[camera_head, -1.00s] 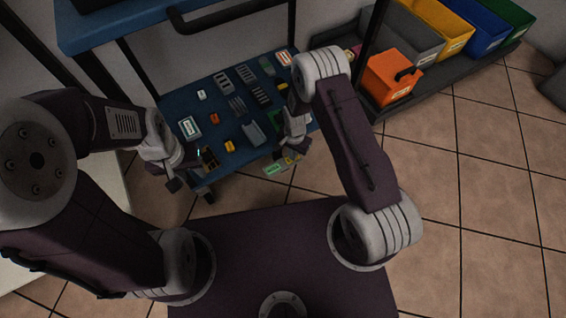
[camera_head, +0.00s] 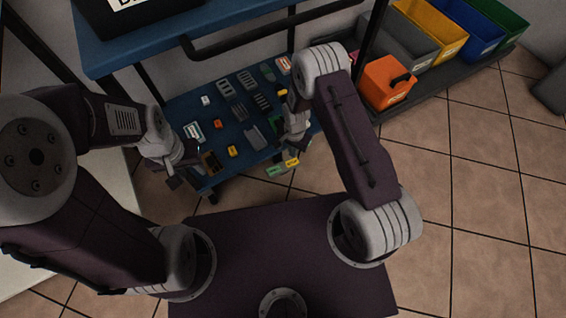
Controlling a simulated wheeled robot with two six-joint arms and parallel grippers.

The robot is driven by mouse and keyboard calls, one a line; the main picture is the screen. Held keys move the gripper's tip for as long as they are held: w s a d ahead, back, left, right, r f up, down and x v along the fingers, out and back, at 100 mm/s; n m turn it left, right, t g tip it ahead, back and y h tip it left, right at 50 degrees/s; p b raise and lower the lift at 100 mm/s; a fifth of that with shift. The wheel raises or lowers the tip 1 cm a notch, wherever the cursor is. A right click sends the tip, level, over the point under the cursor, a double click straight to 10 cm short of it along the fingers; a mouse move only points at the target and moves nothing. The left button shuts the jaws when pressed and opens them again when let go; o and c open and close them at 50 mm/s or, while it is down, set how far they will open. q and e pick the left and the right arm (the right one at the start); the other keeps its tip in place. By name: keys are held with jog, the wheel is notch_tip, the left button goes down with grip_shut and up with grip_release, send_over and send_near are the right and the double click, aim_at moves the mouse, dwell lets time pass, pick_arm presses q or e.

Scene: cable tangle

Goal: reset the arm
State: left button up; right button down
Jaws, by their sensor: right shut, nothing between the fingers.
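My left arm comes in from the left, and its gripper (camera_head: 176,178) is at the left front corner of the blue cart shelf (camera_head: 187,105). Its fingers are small and dark, so I cannot tell if they are open. My right arm bends over the right side of the shelf. My right gripper (camera_head: 284,150) points down near the shelf's right front edge; it is shut and empty. The forearm partly hides it. Green (camera_head: 274,170) and yellow (camera_head: 291,162) labelled pieces show just below it; what they rest on is unclear.
Several small parts lie on the shelf, among them an orange block (camera_head: 232,151) and a grey channel (camera_head: 254,138). An upper blue shelf (camera_head: 150,45) and dark bar stand behind. An orange bin (camera_head: 386,82) and coloured bins sit at right. Tiled floor at right is clear.

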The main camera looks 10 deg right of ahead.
pick_arm(q)
jog(key=shift+r, duration=0.5)
pick_arm(e)
jog(key=shift+r, duration=0.55)
